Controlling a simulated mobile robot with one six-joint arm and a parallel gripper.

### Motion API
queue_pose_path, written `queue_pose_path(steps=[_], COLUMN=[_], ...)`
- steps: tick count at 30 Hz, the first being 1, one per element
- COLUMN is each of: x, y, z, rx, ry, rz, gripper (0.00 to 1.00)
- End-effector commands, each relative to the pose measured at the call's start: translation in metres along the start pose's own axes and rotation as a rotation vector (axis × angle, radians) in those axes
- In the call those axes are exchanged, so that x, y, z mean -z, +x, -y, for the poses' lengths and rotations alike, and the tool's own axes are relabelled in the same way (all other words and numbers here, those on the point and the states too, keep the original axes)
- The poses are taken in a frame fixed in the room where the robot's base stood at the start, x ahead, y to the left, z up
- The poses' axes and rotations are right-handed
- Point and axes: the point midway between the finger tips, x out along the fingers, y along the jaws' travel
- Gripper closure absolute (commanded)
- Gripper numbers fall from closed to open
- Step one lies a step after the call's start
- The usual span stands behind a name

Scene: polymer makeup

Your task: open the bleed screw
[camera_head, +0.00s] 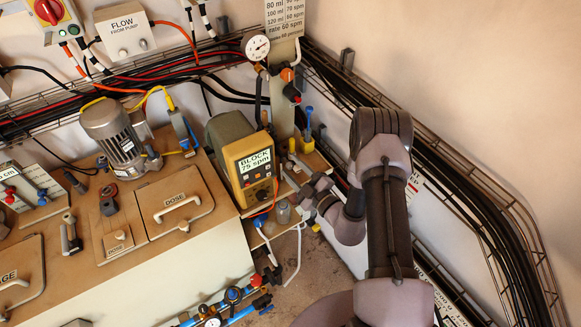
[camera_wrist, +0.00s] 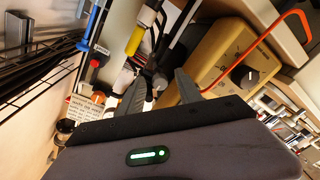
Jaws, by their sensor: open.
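My gripper (camera_head: 318,190) is right of the yellow pump unit (camera_head: 248,170), above the small shelf. In the wrist view my gripper (camera_wrist: 161,78) has its two fingers spread apart, with dark fittings showing beyond and between them. No grip on anything shows. The pump unit's display reads "BLOCK 79 spm"; its tan body and black knob (camera_wrist: 243,76) are right of the fingers in the wrist view. I cannot pick out the bleed screw for certain among the small fittings. A yellow-sleeved part (camera_wrist: 134,41) stands beyond the fingers.
A pressure gauge (camera_head: 257,47) and red-handled valve (camera_head: 291,92) sit on the panel behind. A blue-handled part (camera_head: 308,116) rises beside it. The wire cable tray (camera_head: 470,195) runs along the right wall. A grey motor (camera_head: 113,137) stands on the left bench.

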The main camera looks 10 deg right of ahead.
Motion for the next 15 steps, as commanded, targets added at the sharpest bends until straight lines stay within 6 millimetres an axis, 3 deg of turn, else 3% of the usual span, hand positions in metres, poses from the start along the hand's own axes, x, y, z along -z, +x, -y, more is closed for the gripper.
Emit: queue_pose_path(steps=[5,13,15], x=[0.0,0.0,0.0], y=[0.014,0.015,0.015], z=[0.0,0.0,0.0], rx=[0.0,0.0,0.0], ry=[0.001,0.001,0.001], rz=[-0.001,0.0,0.0], gripper=[0.58,0.58,0.72])
